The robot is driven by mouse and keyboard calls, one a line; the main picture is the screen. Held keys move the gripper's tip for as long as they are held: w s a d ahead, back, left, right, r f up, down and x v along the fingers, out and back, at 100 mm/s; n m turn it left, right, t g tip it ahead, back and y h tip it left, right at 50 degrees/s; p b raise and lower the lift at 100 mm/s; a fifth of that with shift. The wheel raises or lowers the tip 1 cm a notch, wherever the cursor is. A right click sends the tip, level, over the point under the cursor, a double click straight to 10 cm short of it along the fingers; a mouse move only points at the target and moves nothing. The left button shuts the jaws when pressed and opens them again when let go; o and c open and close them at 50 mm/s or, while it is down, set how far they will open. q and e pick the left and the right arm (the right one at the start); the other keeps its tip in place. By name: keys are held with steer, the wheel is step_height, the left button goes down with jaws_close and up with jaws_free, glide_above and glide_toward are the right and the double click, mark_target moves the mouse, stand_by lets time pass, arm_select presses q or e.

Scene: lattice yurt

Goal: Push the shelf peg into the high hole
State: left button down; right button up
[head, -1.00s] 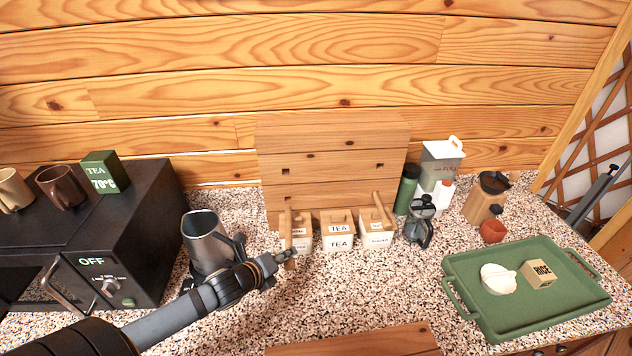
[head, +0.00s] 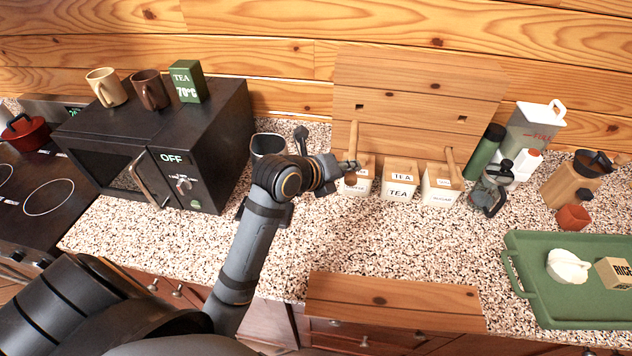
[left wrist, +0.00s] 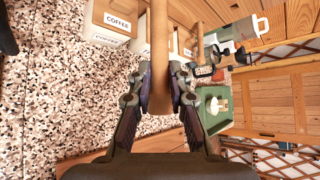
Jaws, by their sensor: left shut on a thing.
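The shelf peg (head: 353,145) is a plain wooden rod standing nearly upright by the coffee canister. My left gripper (head: 346,168) is shut on it, and in the left wrist view the peg (left wrist: 160,50) runs between the two fingers (left wrist: 160,88). The wooden back panel (head: 420,84) stands behind the canisters, with small dark square holes, one at its left (head: 359,106). The peg is in front of the panel, not in a hole. A second peg (head: 452,162) leans at the sugar canister. My right gripper is not in view.
Coffee (head: 357,187), tea (head: 399,189) and sugar (head: 437,196) canisters stand before the panel. A grey jug (head: 268,145) and a black microwave (head: 165,140) are to the left. A wooden board (head: 395,303) lies at the front edge. A green tray (head: 560,312) is at right.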

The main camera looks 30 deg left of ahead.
mark_target(354, 130)
arm_select(q)
steer(key=shift+s+d+r, duration=0.1)
steer(key=shift+r, duration=0.3)
steer(key=shift+w+a+p, duration=0.1)
steer(key=shift+w+a, duration=0.15)
steer(key=shift+w, duration=0.65)
steer(key=shift+w+a+p, duration=0.1)
steer(key=shift+w+a, duration=0.2)
steer(key=shift+w, duration=0.65)
steer(key=shift+w+a+p, duration=0.1)
steer(key=shift+w+a, duration=0.15)
steer(key=shift+w, duration=0.65)
steer(key=shift+w+a+b, duration=0.15)
steer(key=shift+w+a, duration=0.25)
steer(key=shift+w, duration=0.95)
steer(key=shift+w+a+b, duration=0.1)
steer(key=shift+w+a, duration=0.35)
steer(key=shift+w, duration=0.95)
steer(key=shift+w+a+b, duration=0.15)
steer(key=shift+w+a, duration=0.25)
steer(key=shift+w, duration=0.95)
steer(key=c, duration=1.2)
jaws_free()
steer(key=shift+w, duration=0.1)
steer(key=shift+o, duration=0.2)
